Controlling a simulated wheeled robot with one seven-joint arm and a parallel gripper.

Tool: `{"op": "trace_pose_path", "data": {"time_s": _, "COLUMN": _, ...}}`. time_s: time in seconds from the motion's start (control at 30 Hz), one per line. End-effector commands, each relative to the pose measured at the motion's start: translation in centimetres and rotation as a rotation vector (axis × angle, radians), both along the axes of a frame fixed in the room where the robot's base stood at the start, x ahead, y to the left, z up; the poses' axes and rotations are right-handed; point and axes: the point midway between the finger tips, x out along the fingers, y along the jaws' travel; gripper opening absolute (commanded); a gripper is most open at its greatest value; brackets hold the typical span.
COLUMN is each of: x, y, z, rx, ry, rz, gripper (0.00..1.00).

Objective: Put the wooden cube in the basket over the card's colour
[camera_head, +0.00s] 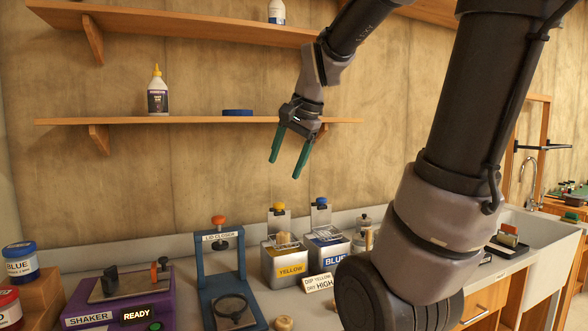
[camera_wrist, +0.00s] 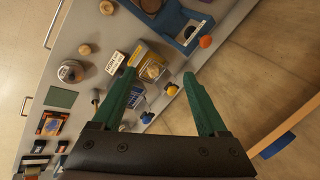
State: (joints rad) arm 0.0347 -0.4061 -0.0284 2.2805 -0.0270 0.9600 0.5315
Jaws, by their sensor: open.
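The card (camera_head: 318,284) reads "DIP YELLOW DRY HIGH" and stands before the tins; it also shows in the wrist view (camera_wrist: 115,62). The yellow tin (camera_head: 290,269) has a yellow-knobbed holder (camera_head: 278,208) at its back. A tan wooden piece (camera_head: 284,238) sits at this tin's top; I cannot tell whether it is the cube, nor make out the basket clearly. The blue tin (camera_head: 328,251) stands to the right, with a blue-knobbed holder (camera_head: 321,202). My gripper (camera_head: 286,167) is open and empty, high above the tins; its green fingers show in the wrist view (camera_wrist: 160,76).
A lid closer (camera_head: 203,270) stands left of the tins, and a purple shaker (camera_head: 160,301) marked "READY" is farther left. A round wooden piece (camera_head: 284,323) lies at the front. A shelf (camera_head: 200,121) with a bottle (camera_head: 157,92) and blue lid (camera_head: 238,112) is behind my gripper.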

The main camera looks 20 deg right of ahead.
Motion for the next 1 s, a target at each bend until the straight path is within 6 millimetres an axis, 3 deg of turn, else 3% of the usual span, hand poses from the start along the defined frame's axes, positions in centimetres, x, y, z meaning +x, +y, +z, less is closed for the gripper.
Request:
{"op": "trace_pose_path", "data": {"time_s": 0.03, "x": -2.3, "y": 0.6, "z": 0.4, "rx": -0.045, "ry": -0.052, "rz": 0.095, "gripper": 0.76}}
{"op": "trace_pose_path", "data": {"time_s": 0.1, "x": -4.7, "y": 1.2, "z": 0.5, "rx": -0.111, "ry": -0.111, "rz": 0.223, "gripper": 0.76}}
{"op": "trace_pose_path", "data": {"time_s": 0.3, "x": -8.9, "y": 2.1, "z": -0.1, "rx": -0.25, "ry": -0.218, "rz": 0.455, "gripper": 0.76}}
{"op": "trace_pose_path", "data": {"time_s": 0.47, "x": -9.7, "y": 2.3, "z": -0.3, "rx": -0.286, "ry": -0.241, "rz": 0.511, "gripper": 0.76}}
{"op": "trace_pose_path", "data": {"time_s": 1.0, "x": -9.6, "y": 2.3, "z": -0.3, "rx": -0.286, "ry": -0.241, "rz": 0.51, "gripper": 0.76}}
